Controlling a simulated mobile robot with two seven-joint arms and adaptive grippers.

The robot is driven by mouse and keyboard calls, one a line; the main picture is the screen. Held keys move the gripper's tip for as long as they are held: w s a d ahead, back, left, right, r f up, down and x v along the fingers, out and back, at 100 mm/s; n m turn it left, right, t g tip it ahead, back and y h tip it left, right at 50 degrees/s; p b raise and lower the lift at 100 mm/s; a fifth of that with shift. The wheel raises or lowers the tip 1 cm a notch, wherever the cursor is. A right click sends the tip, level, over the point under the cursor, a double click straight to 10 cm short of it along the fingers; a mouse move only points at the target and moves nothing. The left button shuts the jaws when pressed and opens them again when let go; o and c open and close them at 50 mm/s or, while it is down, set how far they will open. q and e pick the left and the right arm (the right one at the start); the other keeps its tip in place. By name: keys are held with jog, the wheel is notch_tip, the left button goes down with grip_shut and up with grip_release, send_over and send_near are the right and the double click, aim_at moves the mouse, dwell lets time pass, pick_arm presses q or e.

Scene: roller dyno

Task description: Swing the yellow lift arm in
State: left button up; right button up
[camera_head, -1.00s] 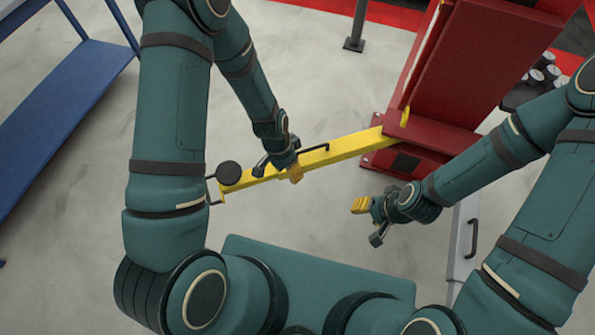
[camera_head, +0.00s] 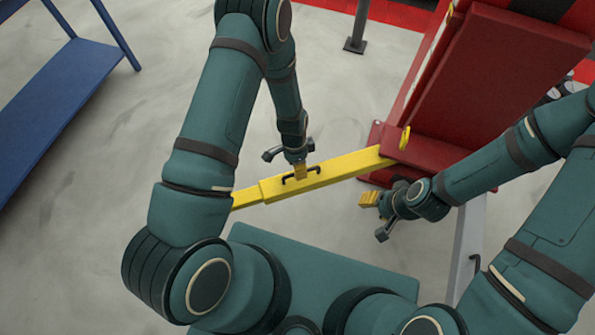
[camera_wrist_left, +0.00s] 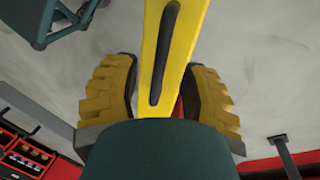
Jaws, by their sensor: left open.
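The yellow lift arm (camera_head: 345,166) runs from the base of the red post (camera_head: 440,150) down to the left. A black handle (camera_head: 316,169) sits on it. Its outer end is hidden behind my left arm. My left gripper (camera_head: 299,173) is over the lift arm at the handle. In the left wrist view, its open fingers (camera_wrist_left: 160,92) stand on either side of the yellow lift arm (camera_wrist_left: 178,45), with the dark handle (camera_wrist_left: 163,55) between them; gaps show beside the beam. My right gripper (camera_head: 369,199) hangs apart, right of and below the lift arm; its finger gap is unclear.
A blue bench (camera_head: 55,105) stands at the far left. A dark floor post (camera_head: 357,30) stands at the back. A grey part with a black handle (camera_head: 467,240) lies beneath my right arm. Grey floor between bench and lift arm is clear.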

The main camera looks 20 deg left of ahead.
pick_arm(q)
jog(key=shift+s+d+f, duration=0.1)
jog(key=shift+s+f, duration=0.05)
jog(key=shift+f, duration=0.95)
grip_shut()
